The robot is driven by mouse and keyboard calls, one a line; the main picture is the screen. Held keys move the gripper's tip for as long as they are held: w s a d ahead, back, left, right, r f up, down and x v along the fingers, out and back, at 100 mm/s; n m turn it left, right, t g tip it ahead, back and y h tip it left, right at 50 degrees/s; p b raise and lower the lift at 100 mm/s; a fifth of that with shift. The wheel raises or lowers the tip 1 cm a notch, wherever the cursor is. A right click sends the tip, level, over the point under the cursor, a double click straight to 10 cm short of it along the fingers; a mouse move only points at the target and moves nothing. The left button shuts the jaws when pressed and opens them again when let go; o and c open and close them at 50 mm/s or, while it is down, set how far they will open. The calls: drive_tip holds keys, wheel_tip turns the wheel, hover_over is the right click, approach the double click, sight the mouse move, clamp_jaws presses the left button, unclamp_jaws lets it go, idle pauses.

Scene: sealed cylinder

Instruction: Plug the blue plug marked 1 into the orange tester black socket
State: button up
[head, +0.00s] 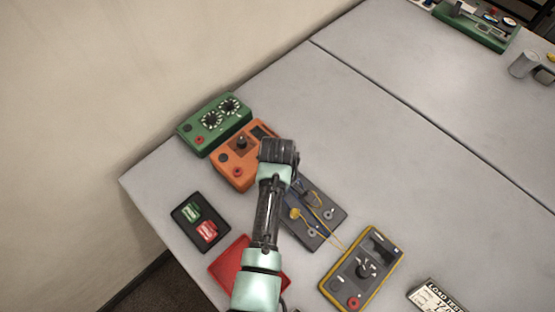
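The orange tester (229,180) lies near the table's left edge, partly covered by my arm. It has a black knob, a small dark socket (223,157) on its left side and a red socket (238,171) below that. My gripper (279,152) is at the tester's right side in this view; its fingers are hidden, so I cannot tell what it holds. A dark panel (325,238) with thin yellow and bluish leads lies right of my arm. I cannot make out the blue plug or its mark.
A green box (207,143) with two dials touches or nearly touches the tester. A black tray (182,215) with green and red pieces, a red tray (222,268) and a yellow-edged meter (378,255) lie nearer. The table (420,170) right of the tester is largely clear.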

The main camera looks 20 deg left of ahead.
drive_tip(key=shift+c, duration=0.3)
clamp_jaws()
idle(0.4)
idle(0.9)
drive_tip(key=shift+r+p, duration=0.1)
drive_tip(key=shift+p, duration=0.2)
drive_tip(key=shift+r+p, duration=2.95)
drive_tip(key=shift+p, duration=0.05)
